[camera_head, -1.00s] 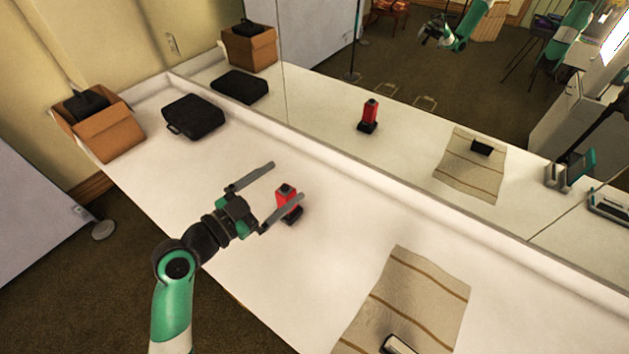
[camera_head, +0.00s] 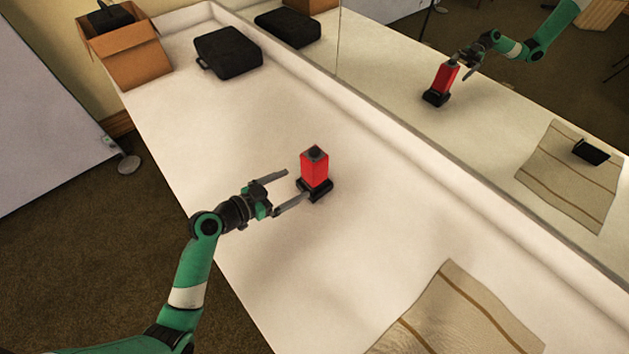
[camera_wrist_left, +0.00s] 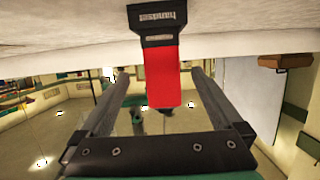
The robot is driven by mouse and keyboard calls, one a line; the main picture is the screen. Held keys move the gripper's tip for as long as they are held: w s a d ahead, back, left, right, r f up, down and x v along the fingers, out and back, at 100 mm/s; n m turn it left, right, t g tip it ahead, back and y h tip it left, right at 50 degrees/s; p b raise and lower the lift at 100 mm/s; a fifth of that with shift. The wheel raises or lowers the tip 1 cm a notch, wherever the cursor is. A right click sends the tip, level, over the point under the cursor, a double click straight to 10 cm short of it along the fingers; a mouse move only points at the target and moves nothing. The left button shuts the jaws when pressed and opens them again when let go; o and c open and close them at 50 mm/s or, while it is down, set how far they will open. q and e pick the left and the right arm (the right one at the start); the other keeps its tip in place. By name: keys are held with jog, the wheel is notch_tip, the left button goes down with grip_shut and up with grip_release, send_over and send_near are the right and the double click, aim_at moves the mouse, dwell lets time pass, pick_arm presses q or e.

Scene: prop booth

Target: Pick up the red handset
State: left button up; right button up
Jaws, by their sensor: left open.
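The red handset (camera_head: 314,168) stands upright in a black base on the white counter (camera_head: 262,262) in the head view. My left gripper (camera_head: 291,190) is open, just left of the handset, its fingers pointing toward it. In the left wrist view the red handset (camera_wrist_left: 162,78) shows between the two open fingers (camera_wrist_left: 160,84), with its black base (camera_wrist_left: 157,22) lettered "handset". I cannot tell whether either finger touches it. My right gripper is not in view.
A mirror (camera_head: 400,120) runs along the counter's back and reflects the handset and my arm. A black case (camera_head: 228,52) and a cardboard box (camera_head: 135,55) stand at the far left. A striped cloth (camera_head: 462,318) lies at the front right.

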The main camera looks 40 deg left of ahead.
aim_at(306, 177)
pick_arm(q)
jog(key=x, duration=0.4)
jog(key=shift+w+b, duration=0.1)
jog(key=shift+b, duration=0.25)
jog(key=shift+w+f, duration=0.15)
jog(key=b+x, duration=0.2)
jog(key=x, duration=0.2)
jog(key=shift+w+a+f, duration=0.1)
jog(key=shift+w, duration=0.3)
grip_shut()
